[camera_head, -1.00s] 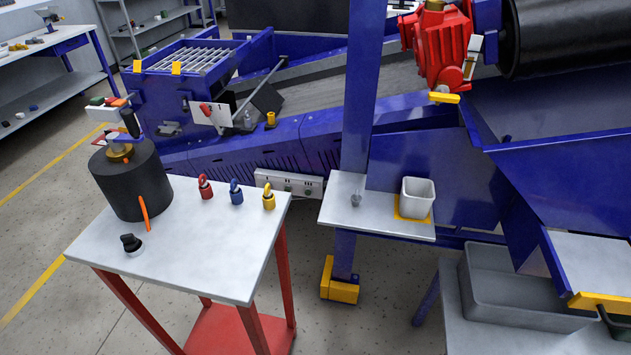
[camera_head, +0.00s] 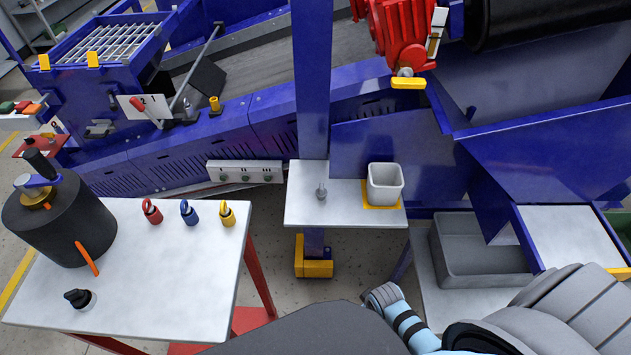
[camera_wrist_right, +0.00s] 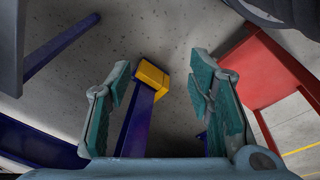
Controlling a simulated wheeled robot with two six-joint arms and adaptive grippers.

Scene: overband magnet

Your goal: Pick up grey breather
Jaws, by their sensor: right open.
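A small grey piece, which looks like the grey breather (camera_head: 321,192), stands on the light grey shelf (camera_head: 300,212) beside the blue post in the head view. It is too small there for detail. The wrist view does not show it. My right gripper (camera_wrist_right: 158,85) is open and empty in the wrist view, its two teal-padded fingers apart. Between them are the floor and the blue post with its yellow foot (camera_wrist_right: 152,78). In the head view my right arm comes in at the bottom right, below the shelf, and its fingers cannot be made out. My left gripper is not in view.
A white cup (camera_head: 385,184) stands on a yellow square on the same shelf. The blue post (camera_head: 312,80) rises behind the shelf. A table (camera_head: 170,285) at left holds a black cylinder (camera_head: 62,222) and red, blue and yellow padlocks. A grey bin (camera_head: 470,265) is at right.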

